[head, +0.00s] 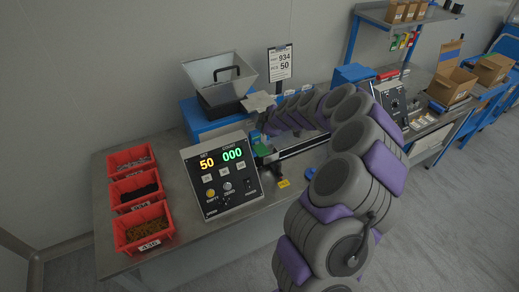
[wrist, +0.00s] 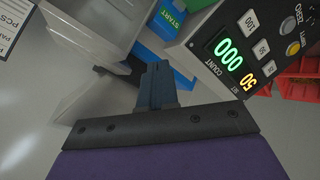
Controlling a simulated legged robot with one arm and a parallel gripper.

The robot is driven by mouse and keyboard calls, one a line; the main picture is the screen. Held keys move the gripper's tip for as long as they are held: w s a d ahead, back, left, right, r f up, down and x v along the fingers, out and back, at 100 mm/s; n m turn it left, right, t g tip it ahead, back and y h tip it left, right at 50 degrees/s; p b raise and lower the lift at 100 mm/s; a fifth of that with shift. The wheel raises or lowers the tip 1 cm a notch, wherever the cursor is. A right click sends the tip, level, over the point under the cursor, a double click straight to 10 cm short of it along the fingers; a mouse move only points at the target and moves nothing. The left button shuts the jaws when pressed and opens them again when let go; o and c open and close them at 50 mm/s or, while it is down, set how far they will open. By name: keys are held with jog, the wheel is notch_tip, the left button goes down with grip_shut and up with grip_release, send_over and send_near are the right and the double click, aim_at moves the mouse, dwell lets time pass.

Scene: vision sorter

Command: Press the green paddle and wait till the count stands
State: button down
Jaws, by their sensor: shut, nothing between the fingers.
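The green paddle (wrist: 171,17), lettered START, shows at the top of the wrist view, just beyond my fingertips.
A clear hopper (head: 222,72) stands on a blue base behind the panel. Red bins (head: 140,233) of small parts line the left of the bench. A sign (head: 280,64) reads 934 and 50. A second control box (head: 392,98) and cartons (head: 452,87) stand to the right.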

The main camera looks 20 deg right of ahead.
jog(key=b, duration=0.2)
send_over(259, 148)
jog(key=s, duration=0.2)
jog(key=f, duration=0.7)
jog(key=shift+w+d+f, duration=0.2)
jog(key=shift+w+d, duration=0.05)
jog(key=shift+d, duration=0.1)
jog(key=shift+f+b, duration=0.7)
jog(key=shift+b, duration=0.15)
jog(key=shift+a+f+b, duration=0.15)
jog(key=shift+f+b, duration=0.2)
jog(key=shift+b, duration=0.4)
dwell(0.4)
jog(key=shift+s+f+b, duration=0.1)
jog(key=shift+f+b, duration=1.05)
jog(key=shift+b, duration=0.1)
dwell(1.4)
jog(key=shift+r, duration=1.6)
jog(key=shift+r, duration=2.5)
